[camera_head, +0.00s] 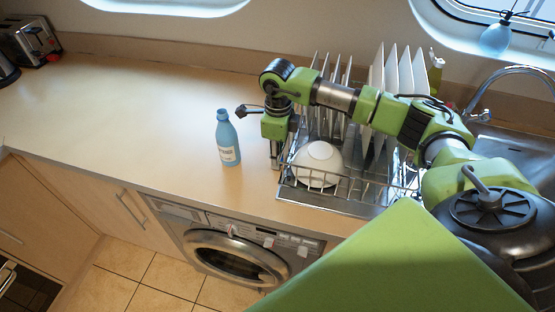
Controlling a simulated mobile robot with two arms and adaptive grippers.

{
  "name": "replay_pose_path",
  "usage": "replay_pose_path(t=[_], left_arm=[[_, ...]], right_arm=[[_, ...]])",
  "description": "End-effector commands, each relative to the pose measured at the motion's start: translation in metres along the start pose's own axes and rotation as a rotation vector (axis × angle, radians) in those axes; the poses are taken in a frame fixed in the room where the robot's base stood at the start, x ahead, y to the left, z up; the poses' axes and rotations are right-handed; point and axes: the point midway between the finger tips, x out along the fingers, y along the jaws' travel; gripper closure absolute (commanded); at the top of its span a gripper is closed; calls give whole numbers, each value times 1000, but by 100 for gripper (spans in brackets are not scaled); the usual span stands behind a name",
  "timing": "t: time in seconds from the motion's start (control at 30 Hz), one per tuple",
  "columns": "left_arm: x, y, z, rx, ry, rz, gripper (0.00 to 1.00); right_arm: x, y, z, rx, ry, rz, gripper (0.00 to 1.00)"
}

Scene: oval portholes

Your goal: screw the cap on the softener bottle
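A blue softener bottle (227,138) with a white label stands upright on the wooden counter, left of the dish rack. I cannot make out a separate cap on its neck or elsewhere on the counter. My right arm reaches in from the right over the rack. Its gripper (275,160) points down just right of the bottle, apart from it, by the rack's left edge. The fingers are small and partly hidden, so I cannot tell whether they are open or hold anything. My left gripper is not in view.
A wire dish rack (345,196) holds upright white plates (392,85) and an overturned white bowl (318,163). A sink with a faucet (515,69) is at the right. A toaster (30,40) stands far left. The counter left of the bottle is clear. A washing machine (235,253) is below.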

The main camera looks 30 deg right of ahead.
Motion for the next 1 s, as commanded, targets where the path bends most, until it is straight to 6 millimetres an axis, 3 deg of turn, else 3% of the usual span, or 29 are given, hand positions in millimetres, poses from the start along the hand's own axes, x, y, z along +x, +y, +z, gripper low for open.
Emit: replay_pose_path(t=[0.57,0.73,1.0], left_arm=[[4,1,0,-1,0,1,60],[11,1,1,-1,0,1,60],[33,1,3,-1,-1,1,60]], right_arm=[[-10,-1,1,1,-3,-1,83],[-33,1,2,-3,-4,-2,83],[-84,39,29,-7,-8,-4,83]])
